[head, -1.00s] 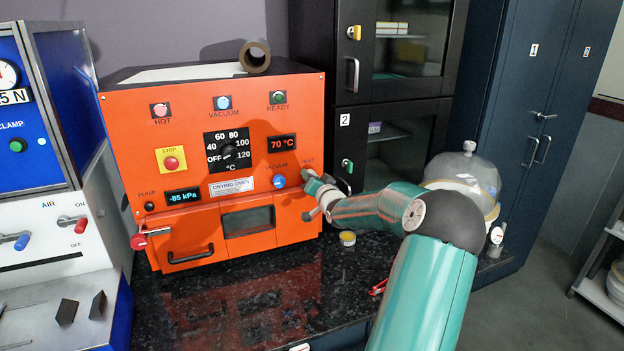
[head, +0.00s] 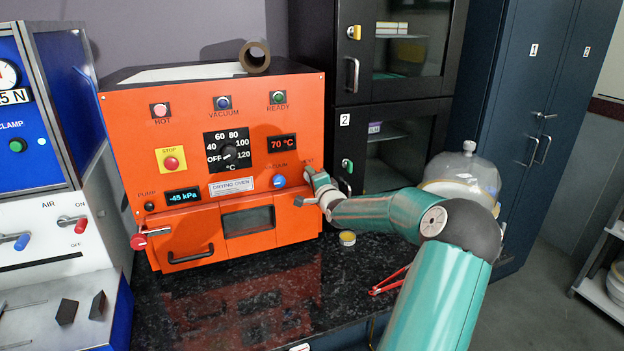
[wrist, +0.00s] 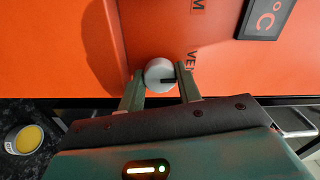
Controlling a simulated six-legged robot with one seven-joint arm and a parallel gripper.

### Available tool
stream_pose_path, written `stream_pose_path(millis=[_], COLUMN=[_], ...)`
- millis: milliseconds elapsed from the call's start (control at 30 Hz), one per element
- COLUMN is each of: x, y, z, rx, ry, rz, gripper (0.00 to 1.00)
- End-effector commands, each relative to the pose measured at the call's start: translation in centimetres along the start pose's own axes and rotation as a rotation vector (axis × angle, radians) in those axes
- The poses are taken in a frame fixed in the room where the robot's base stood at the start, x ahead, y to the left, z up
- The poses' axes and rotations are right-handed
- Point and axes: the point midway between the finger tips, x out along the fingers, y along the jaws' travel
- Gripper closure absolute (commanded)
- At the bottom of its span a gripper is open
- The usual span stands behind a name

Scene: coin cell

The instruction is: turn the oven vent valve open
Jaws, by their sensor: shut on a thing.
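The orange drying oven (head: 130,130) stands on the dark counter. Its vent valve is a round pale grey knob (wrist: 160,72) with a dark slot or line on its face, beside the partly covered VENT label in the wrist view. My gripper (wrist: 160,88) is shut on this knob, one finger on each side. In the head view my gripper (head: 310,177) is at the oven's right front edge and hides the knob. The oven's pressure display (head: 183,196) reads -45 kPa. The vacuum lamp (head: 222,102) looks dark blue.
A blue vacuum knob (head: 279,181) sits just left of my gripper. A small yellow-topped tin (head: 347,238) and red tweezers (head: 388,282) lie on the counter below my arm. A glass bell jar (head: 465,172) stands at the right. A tape roll (head: 255,57) is on the oven.

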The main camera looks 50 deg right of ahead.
Motion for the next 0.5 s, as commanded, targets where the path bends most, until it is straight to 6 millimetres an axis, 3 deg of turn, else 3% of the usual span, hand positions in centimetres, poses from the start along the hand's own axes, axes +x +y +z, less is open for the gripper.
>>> stream_pose_path(millis=[500], x=[-0.04], y=[0.12], z=[0.00], rx=[0.035], ry=[0.000], rz=[0.002], gripper=[0.89])
